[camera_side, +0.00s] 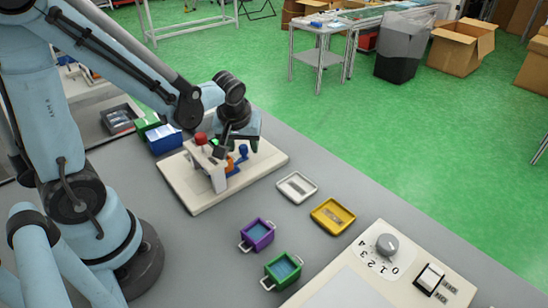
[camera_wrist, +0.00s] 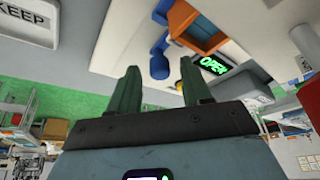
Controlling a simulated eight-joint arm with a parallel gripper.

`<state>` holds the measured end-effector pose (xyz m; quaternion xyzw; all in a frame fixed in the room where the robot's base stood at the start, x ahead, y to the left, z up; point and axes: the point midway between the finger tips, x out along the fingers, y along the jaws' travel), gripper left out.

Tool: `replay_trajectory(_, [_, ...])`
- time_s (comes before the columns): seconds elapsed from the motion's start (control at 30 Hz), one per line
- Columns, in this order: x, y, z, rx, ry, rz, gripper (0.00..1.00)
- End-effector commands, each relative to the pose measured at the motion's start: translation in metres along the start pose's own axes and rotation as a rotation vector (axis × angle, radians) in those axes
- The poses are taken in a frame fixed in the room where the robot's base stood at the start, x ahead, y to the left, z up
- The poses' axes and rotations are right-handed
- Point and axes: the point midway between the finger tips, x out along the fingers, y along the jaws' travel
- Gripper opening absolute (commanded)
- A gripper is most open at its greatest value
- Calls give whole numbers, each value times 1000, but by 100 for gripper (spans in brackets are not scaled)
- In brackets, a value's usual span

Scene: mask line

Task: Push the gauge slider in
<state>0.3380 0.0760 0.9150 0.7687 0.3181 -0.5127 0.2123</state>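A fixture on a beige base board (camera_side: 190,192) stands under my wrist in the side view. It has a white upright block (camera_side: 218,176), a red knob (camera_side: 201,138), an orange part (camera_side: 231,165) and a blue part (camera_side: 243,153). I cannot tell which part is the gauge slider. In the wrist view, the blue knob (camera_wrist: 159,65) and orange part (camera_wrist: 190,22) show beyond my gripper (camera_wrist: 161,75), beside a lit green OPEN display (camera_wrist: 213,65). My gripper's two green fingers are apart with nothing seen between them. Contact with the fixture cannot be told.
Blue (camera_side: 164,140) and green (camera_side: 147,122) bins stand left of the board. A white tray (camera_side: 311,189), yellow tray (camera_side: 346,222), purple bin (camera_side: 247,245) and green bin (camera_side: 272,285) lie in front. A dial panel (camera_side: 368,258) is at lower right.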

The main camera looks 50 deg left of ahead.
Motion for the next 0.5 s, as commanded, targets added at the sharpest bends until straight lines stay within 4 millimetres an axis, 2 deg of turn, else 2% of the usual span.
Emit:
replay_trajectory(0.27, [-2, 0, 0, 0, -1, 0, 48])
replay_trajectory(0.5, [-19, 0, 0, 1, -1, 0, 48])
